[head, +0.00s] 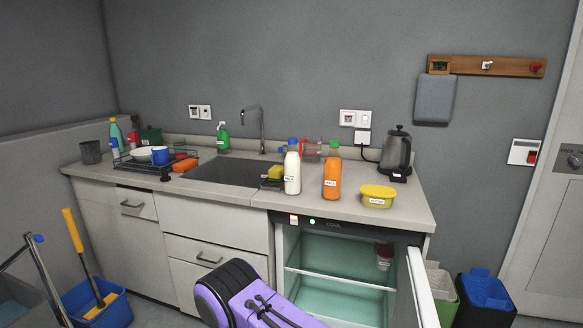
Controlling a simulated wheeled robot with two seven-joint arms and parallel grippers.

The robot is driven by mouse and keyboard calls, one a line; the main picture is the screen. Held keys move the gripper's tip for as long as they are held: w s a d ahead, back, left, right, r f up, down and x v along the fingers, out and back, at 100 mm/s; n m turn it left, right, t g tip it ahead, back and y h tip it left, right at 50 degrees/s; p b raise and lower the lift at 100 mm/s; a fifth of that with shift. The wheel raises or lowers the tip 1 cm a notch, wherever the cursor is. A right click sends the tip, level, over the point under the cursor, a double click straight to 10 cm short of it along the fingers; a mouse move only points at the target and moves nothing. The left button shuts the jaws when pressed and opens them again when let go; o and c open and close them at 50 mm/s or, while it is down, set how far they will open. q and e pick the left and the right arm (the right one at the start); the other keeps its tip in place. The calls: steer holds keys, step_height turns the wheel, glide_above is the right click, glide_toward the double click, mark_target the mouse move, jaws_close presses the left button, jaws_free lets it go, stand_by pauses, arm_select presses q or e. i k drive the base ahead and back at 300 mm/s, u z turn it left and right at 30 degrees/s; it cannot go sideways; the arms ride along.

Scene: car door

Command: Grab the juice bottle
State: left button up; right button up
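The juice bottle (331,178) is orange with a green cap and a small white label. It stands upright on the counter, between the milk bottle and the yellow tub, above the open fridge. A purple and black part of my own arm (250,298) shows at the bottom centre, in front of the drawers and well below the juice bottle. Neither gripper shows in the head view, so I cannot see whether they are open or shut.
A white milk bottle (292,172) stands left of the juice, a yellow tub (378,196) right, and a kettle (397,152) behind right. The fridge (340,262) below is open, its door (421,287) swung outward. The sink (232,171) lies left. Bins (485,298) stand right.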

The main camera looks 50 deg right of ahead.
mark_target(333, 165)
steer(key=i, duration=2.15)
steer(key=z, duration=3.9)
